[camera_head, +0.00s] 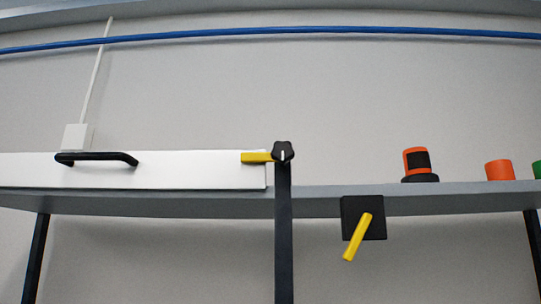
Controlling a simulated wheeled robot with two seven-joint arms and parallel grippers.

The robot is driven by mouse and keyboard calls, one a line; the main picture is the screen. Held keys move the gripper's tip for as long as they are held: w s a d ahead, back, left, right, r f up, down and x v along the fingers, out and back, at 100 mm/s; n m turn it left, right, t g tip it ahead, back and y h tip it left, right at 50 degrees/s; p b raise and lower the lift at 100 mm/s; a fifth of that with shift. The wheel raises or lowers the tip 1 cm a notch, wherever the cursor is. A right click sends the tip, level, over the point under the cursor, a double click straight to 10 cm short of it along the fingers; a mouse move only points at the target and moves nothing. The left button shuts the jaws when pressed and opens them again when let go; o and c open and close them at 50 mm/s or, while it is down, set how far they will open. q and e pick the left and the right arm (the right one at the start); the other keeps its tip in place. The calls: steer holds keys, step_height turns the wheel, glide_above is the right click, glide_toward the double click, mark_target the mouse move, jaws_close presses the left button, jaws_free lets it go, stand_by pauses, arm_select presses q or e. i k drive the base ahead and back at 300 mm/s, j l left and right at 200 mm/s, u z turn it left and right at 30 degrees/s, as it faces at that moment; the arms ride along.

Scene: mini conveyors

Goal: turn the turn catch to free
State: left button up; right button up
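A black star-shaped knob (283,152) with a white mark sits at the top of a dark upright post (283,235). A yellow tongue (256,157) reaches left from the knob, level, and overlaps the right end of a white panel (205,170); the knob and tongue look like the turn catch. The panel has a black bar handle (97,157) at its left part. Neither of my grippers shows in the head view.
Below the grey rail (330,202), a black square plate (376,230) carries a tilted yellow lever (357,238). A red-orange and black cylinder (416,162), an orange piece (498,170) and a green piece (537,169) stand to the right. The space above the rail looks mostly clear.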

mark_target(282, 152)
steer(key=z, duration=0.45)
steer(key=k+j+z, duration=0.1)
steer(key=j+z, duration=0.4)
steer(key=k+j+z, duration=0.15)
steer(key=j+z, duration=0.3)
steer(key=k+j+z, duration=0.15)
steer(key=k+j, duration=0.25)
steer(key=j, duration=0.2)
steer(key=k+j+z, duration=0.1)
steer(key=k+j, duration=0.3)
steer(key=j, duration=0.2)
steer(key=k+j+z, duration=0.15)
steer(key=k+j, duration=0.25)
steer(key=j, duration=0.1)
